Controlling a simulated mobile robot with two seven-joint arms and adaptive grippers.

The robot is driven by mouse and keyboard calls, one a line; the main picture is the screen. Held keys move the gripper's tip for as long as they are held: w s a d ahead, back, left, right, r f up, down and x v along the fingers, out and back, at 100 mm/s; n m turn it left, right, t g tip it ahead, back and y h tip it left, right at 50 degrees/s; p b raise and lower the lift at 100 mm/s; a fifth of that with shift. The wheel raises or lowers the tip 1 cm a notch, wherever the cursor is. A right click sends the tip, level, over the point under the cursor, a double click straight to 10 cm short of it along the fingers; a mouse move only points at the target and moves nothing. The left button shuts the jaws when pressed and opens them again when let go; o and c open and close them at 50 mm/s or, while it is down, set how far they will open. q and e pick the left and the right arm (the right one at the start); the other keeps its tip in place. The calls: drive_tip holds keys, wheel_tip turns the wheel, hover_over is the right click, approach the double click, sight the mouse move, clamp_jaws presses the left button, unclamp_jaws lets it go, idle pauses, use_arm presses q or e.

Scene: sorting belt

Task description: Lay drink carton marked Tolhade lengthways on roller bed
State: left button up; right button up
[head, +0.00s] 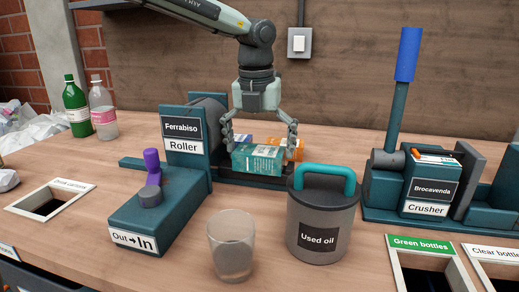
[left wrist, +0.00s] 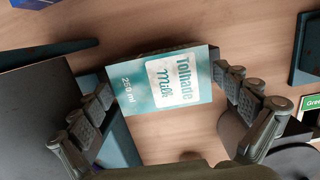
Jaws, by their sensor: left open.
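The drink carton marked Tolhade (left wrist: 178,82) is teal and white, with its printed face towards my left wrist camera. In the head view the teal carton (head: 258,158) lies by the dark roller bed (head: 236,180); I cannot tell exactly how it rests on it. My left gripper (head: 260,143) points down over the carton with its jaws open. In the left wrist view the carton sits between the spread fingers (left wrist: 160,95), close to the right one. My right gripper is not in view.
The Ferrabiso roller (head: 184,130) stands just left, with a purple crank handle (head: 152,160). An orange carton (head: 293,148) is behind the gripper. A used oil can (head: 320,220) and glass (head: 231,245) stand in front. The crusher (head: 425,190) is at right; bottles (head: 77,108) stand back left.

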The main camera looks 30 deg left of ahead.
use_arm(q)
wheel_tip(320, 180, up, 12)
drive_tip(key=s, duration=0.1)
drive_tip(key=shift+s+d, duration=0.25)
drive_tip(key=shift+s, duration=0.15)
